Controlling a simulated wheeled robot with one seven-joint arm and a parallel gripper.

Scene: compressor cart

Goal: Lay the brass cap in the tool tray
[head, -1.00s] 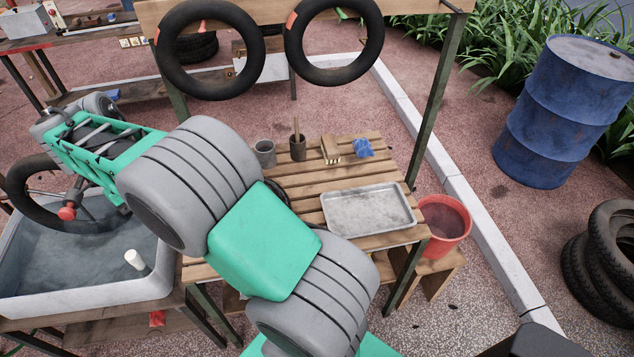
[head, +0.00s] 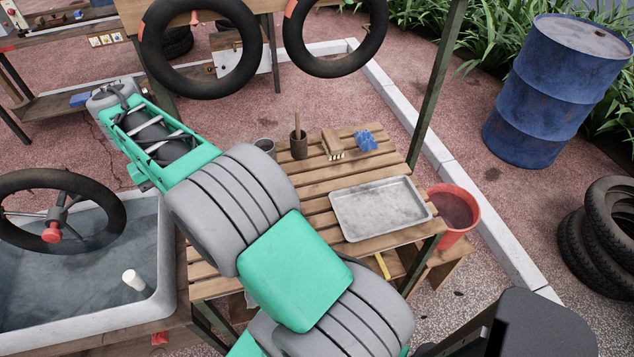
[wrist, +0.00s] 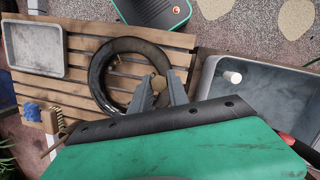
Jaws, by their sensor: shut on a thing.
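The brass cap (wrist: 158,83) is a small round tan piece between the fingertips of my gripper (wrist: 160,92) in the wrist view. My gripper is shut on it, above the slatted bench and in front of a black tyre. The tool tray is a shallow grey metal tray (head: 380,209) on the right part of the bench in the head view, and looks empty. It also shows at the upper left of the wrist view (wrist: 36,52), apart from my gripper. In the head view my arm hides the gripper and the cap.
The tyre (wrist: 99,82) lies on the bench (wrist: 185,48). A brush (head: 332,145), a blue piece (head: 366,140) and a dark pot (head: 298,147) stand behind the tray. A red bucket (head: 455,214) is right of it. A water basin (head: 60,275) is at the left.

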